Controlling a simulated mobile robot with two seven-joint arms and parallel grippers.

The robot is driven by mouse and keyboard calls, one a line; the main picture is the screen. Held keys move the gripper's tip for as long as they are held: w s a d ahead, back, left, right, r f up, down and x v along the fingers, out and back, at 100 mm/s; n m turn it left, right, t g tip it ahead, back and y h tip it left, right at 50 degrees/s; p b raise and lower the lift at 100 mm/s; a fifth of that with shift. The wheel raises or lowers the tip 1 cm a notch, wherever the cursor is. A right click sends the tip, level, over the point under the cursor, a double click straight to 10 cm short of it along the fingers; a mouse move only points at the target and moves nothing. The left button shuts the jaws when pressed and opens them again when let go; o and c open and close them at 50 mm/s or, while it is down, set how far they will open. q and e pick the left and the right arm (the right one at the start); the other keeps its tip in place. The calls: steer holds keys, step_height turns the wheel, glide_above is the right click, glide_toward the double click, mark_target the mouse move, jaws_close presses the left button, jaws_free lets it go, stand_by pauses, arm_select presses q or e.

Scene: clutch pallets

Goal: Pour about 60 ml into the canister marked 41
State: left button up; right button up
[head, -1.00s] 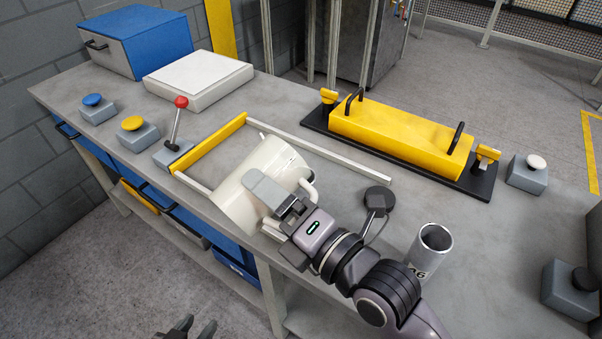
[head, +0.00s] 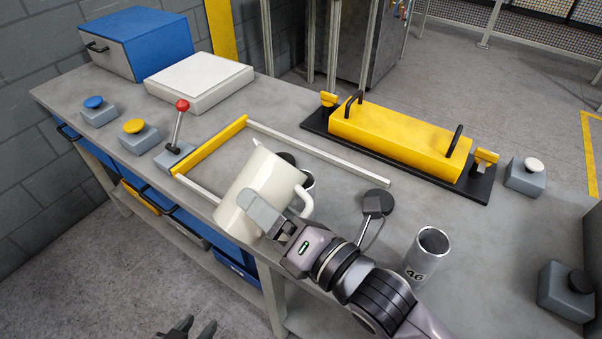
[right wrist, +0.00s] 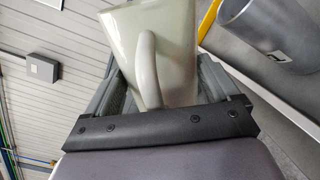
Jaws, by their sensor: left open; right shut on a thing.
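A cream jug (head: 262,190) with a spout and side handle is held over the front edge of the bench, slightly tilted. My right gripper (head: 265,213) is shut on it; the right wrist view shows the jug (right wrist: 155,40) between the fingers. Its contents are hidden. A metal canister (head: 309,182) stands just behind the jug, mostly hidden, its number not readable. A metal canister in the right wrist view (right wrist: 270,28) has a label too small to read. Another open canister, marked 46 (head: 427,256), stands to the right. My left gripper (head: 188,328) is open and empty at the bottom edge.
A yellow bar and pale rails (head: 320,152) form a frame around the jug area. A red-knobbed lever (head: 178,125), button boxes and a white-topped box (head: 200,80) stand left. A yellow handled block (head: 400,137) sits behind.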

steer(key=shift+f+n+b, duration=0.2)
steer(key=shift+n+b, duration=0.1)
steer(key=shift+n, duration=0.1)
steer(key=shift+f, duration=0.15)
arm_select(q)
steer(key=shift+r, duration=0.2)
arm_select(e)
steer(key=shift+f+n, duration=0.3)
steer(key=shift+n, duration=0.3)
steer(key=shift+f, duration=0.1)
